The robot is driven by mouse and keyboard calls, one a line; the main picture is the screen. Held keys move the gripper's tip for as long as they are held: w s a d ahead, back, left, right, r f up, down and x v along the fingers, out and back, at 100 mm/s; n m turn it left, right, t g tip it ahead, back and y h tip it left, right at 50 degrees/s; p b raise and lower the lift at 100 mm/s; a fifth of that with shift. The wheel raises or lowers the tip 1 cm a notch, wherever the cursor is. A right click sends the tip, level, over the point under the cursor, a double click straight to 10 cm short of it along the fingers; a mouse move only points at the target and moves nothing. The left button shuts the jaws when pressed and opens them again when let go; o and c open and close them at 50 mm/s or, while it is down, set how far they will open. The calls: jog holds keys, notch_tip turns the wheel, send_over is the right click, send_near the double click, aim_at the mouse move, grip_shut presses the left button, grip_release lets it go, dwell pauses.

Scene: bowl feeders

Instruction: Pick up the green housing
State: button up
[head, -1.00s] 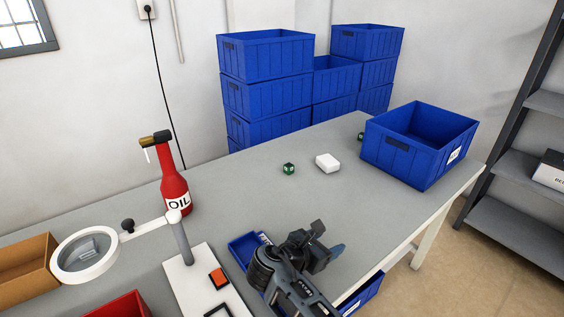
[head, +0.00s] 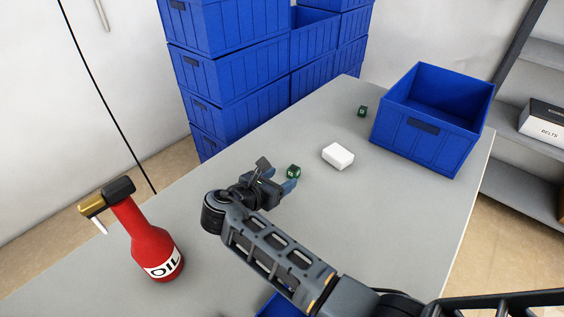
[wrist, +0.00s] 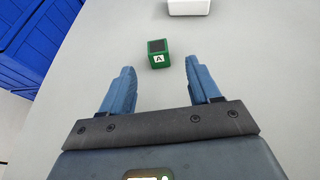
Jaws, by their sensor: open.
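A small green housing (head: 293,171) with a dark top and a white letter label lies on the grey table, just beyond my gripper's fingertips. In the wrist view this green housing (wrist: 158,54) sits ahead of the fingers, roughly between their lines, and neither finger touches it. My gripper (head: 279,178) is open and empty, low over the table; its two blue fingers (wrist: 160,78) stand apart in the wrist view. A second green housing (head: 362,111) lies farther back, near the blue bin.
A white block (head: 338,155) lies right of the nearer housing. A large blue bin (head: 427,125) stands at the table's right end. Stacked blue bins (head: 230,80) stand behind the table. A red oil bottle (head: 148,240) stands at the left. Table around the housing is clear.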

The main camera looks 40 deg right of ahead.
aim_at(291, 171)
jog(key=shift+w+d+f, duration=0.1)
jog(key=shift+w+d, duration=0.1)
jog(key=shift+d, duration=0.15)
jog(key=shift+x, duration=3.5)
jog(key=shift+c, duration=0.4)
jog(key=c, duration=1)
jog(key=shift+o, duration=0.2)
